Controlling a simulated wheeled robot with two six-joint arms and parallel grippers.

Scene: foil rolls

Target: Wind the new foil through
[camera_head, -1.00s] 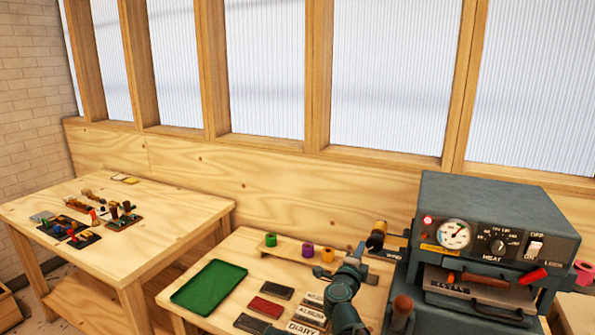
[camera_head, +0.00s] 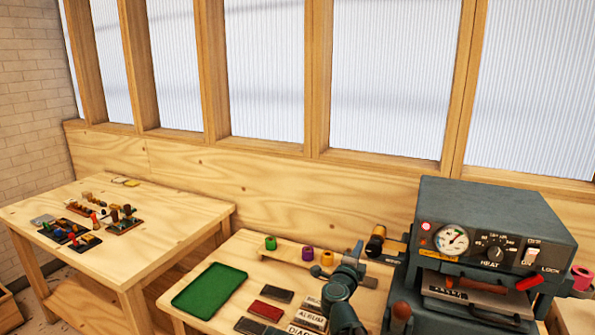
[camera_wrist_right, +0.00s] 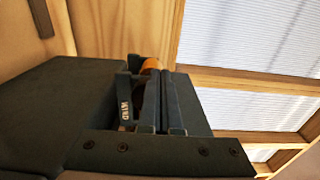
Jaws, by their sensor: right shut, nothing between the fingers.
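A gold foil roll (camera_head: 376,241) sits on the left side of the dark machine (camera_head: 489,210), and its orange end also shows in the wrist view (camera_wrist_right: 151,64). A label reading WIND (camera_wrist_right: 125,109) stands beside it there. A pink roll (camera_head: 582,278) is at the machine's right side. My right gripper (camera_head: 358,248) is just left of the machine, close to the gold roll. In the wrist view its fingers (camera_wrist_right: 163,80) are together and empty, with the gold roll partly behind them. I cannot tell whether they touch the machine. My left gripper is not in view.
A wooden rack holds green (camera_head: 271,243), purple (camera_head: 307,253) and yellow (camera_head: 327,258) rolls. Another table (camera_head: 176,227) with small items stands left. Windows line the wall behind.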

